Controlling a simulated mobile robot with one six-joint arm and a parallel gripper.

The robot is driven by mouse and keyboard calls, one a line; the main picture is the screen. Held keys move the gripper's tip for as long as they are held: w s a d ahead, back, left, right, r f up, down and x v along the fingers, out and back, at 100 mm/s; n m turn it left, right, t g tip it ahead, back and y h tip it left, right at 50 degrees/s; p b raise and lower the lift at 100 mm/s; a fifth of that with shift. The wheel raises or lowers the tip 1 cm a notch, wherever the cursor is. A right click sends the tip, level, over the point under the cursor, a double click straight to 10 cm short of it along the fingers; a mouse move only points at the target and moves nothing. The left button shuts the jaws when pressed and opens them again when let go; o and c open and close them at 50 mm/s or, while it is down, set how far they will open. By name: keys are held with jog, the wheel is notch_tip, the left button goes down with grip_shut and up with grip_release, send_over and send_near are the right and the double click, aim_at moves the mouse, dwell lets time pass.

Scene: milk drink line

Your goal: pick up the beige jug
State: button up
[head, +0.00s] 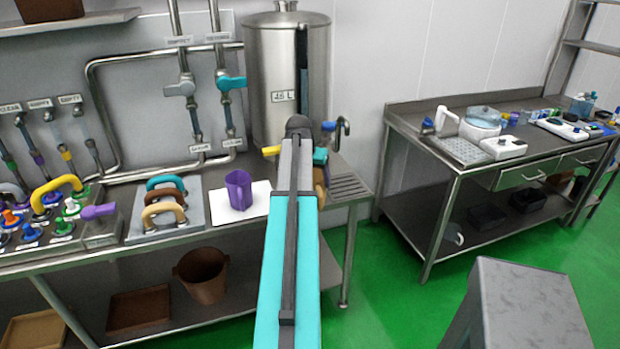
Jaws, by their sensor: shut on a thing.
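My gripper (320,157) is at the far end of my teal arm, in front of the steel tank, and is largely hidden by the arm. A small tan-beige part (321,181) shows just below it at the arm's right side. This looks like the beige jug, held in the gripper, with most of it hidden. Whether it touches the bench cannot be seen.
A purple jug (240,190) stands on a white mat (262,191) left of my arm. The steel tank (270,85) stands behind. Coloured handles (165,201) and valves (40,222) fill the left bench. A second steel table (450,165) with appliances stands right, across green floor (385,285).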

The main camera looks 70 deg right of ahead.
aim_at(320, 192)
jog(key=shift+s+a+r+b, duration=0.1)
jog(key=shift+s+a+b, duration=0.2)
jog(key=shift+s+a, duration=0.65)
jog(key=shift+s+a+r+b, duration=0.15)
jog(key=shift+s+a+b, duration=0.3)
jog(key=shift+a, duration=0.9)
jog(key=shift+s+a+r+b, duration=0.1)
jog(key=shift+s+a+b, duration=0.1)
jog(key=shift+s+a, duration=0.8)
